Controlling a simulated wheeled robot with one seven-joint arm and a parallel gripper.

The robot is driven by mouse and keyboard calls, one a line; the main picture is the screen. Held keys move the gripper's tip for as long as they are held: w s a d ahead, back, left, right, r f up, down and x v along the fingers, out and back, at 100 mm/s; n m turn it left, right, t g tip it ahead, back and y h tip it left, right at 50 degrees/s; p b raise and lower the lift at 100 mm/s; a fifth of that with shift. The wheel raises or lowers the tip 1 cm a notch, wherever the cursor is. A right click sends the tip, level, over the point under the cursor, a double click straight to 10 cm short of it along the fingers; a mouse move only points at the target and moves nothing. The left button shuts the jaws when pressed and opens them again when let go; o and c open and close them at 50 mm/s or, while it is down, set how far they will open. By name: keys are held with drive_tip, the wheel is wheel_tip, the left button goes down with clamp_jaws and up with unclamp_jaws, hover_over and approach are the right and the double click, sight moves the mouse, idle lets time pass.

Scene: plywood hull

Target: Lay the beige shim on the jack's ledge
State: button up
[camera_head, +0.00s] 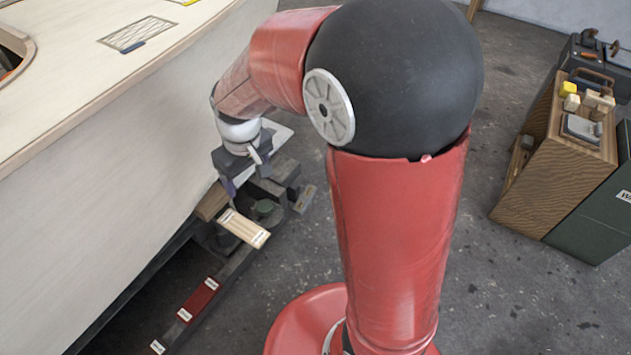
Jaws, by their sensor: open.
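The beige shim (245,229) is a flat, pale strip with whitish marked ends, just below my gripper in the picture. It lies over the dark metalwork of the jack (268,190), beside a round green part. I cannot tell whether it rests fully on the jack's ledge, because the ledge is not clearly visible. My gripper (231,196) is open and points down beside the hull. Its fingertips are close to the shim's upper left end, and I see nothing held between them. Part of the gripper is hard to make out against the dark jack.
The pale plywood hull (110,190) fills the left, close to my gripper. A red block (198,298) with white labels lies on the dark beam below. A wooden cabinet (540,185) with small blocks on top stands at right. Grey floor is open between.

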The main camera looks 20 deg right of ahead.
drive_tip(key=s+d+r+m+t, duration=0.2)
drive_tip(key=s+d+r, duration=0.2)
drive_tip(key=s+r, duration=0.2)
drive_tip(key=s+d+r+m+t, duration=0.2)
drive_tip(key=s+d+r, duration=0.3)
drive_tip(key=s, duration=0.6)
drive_tip(key=shift+d+r+m+h, duration=0.25)
drive_tip(key=shift+r+m+h, duration=0.05)
drive_tip(key=shift+r+m, duration=0.2)
drive_tip(key=shift+r, duration=0.25)
